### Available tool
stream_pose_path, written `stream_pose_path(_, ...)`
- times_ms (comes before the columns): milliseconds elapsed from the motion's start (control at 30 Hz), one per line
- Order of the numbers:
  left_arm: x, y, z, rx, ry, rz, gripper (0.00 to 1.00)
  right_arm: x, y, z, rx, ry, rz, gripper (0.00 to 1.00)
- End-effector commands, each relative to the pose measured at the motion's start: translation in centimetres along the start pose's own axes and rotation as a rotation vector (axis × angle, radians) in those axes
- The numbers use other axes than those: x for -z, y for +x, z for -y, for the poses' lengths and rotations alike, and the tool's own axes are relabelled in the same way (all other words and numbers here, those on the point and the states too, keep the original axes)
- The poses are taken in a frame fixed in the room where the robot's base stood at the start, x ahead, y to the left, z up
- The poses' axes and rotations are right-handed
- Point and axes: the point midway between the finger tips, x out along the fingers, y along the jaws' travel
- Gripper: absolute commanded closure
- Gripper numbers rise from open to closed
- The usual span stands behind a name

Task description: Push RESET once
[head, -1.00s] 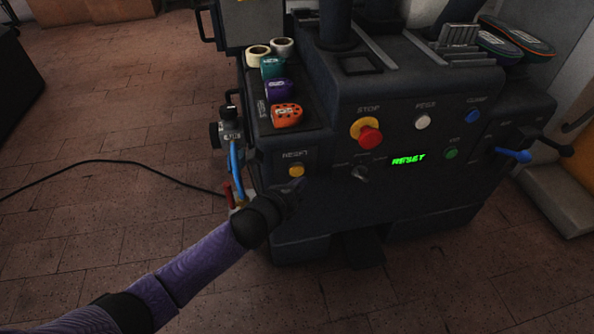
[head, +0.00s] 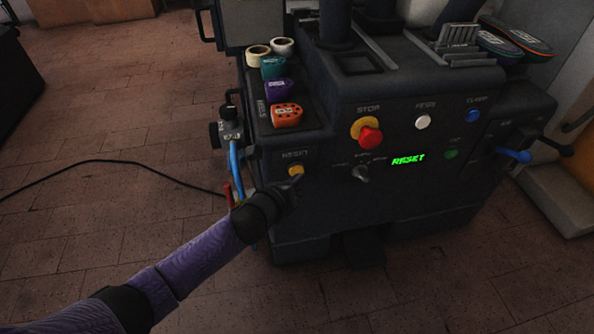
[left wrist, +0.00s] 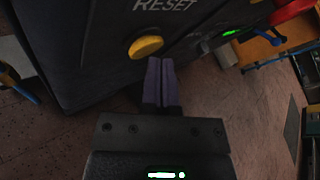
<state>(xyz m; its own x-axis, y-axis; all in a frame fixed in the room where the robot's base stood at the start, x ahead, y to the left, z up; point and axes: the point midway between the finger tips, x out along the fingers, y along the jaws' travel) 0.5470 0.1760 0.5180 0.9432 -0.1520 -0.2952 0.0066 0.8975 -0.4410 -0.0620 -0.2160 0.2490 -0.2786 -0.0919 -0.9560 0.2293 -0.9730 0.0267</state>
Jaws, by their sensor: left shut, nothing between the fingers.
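The yellow RESET button (head: 296,170) sits on the dark front panel of the press, below its RESET label. It also shows in the left wrist view (left wrist: 145,46), above and just left of my fingertips. My left gripper (head: 296,183) is shut and empty, its tips just below the button in the head view. In the left wrist view the closed purple fingers (left wrist: 159,66) point toward the panel, and a small gap shows between them and the button. Whether the tips touch the panel I cannot tell. My right gripper is not in view.
A red STOP knob (head: 370,136) on a yellow base, a black selector (head: 361,172), and white (head: 423,121), blue (head: 473,115) and green (head: 451,154) buttons share the panel. Heel pieces (head: 286,115) lie on the tray above. A blue hose (head: 234,160) runs at the left side.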

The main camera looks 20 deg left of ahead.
Motion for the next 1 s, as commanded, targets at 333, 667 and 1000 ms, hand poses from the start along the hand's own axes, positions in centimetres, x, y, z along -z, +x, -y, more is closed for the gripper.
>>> stream_pose_path(333, -0.05, 0.17, -0.13, 0.0, 0.0, -0.001, 1.0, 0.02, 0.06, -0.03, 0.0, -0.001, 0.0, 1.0)
stream_pose_path(667, -0.31, 0.46, -0.31, 0.0, -0.001, 0.0, 1.0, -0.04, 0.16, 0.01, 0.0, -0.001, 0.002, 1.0)
stream_pose_path(1000, -0.49, 0.68, -0.51, -0.001, 0.0, 0.0, 1.0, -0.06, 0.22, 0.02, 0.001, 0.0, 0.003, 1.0)
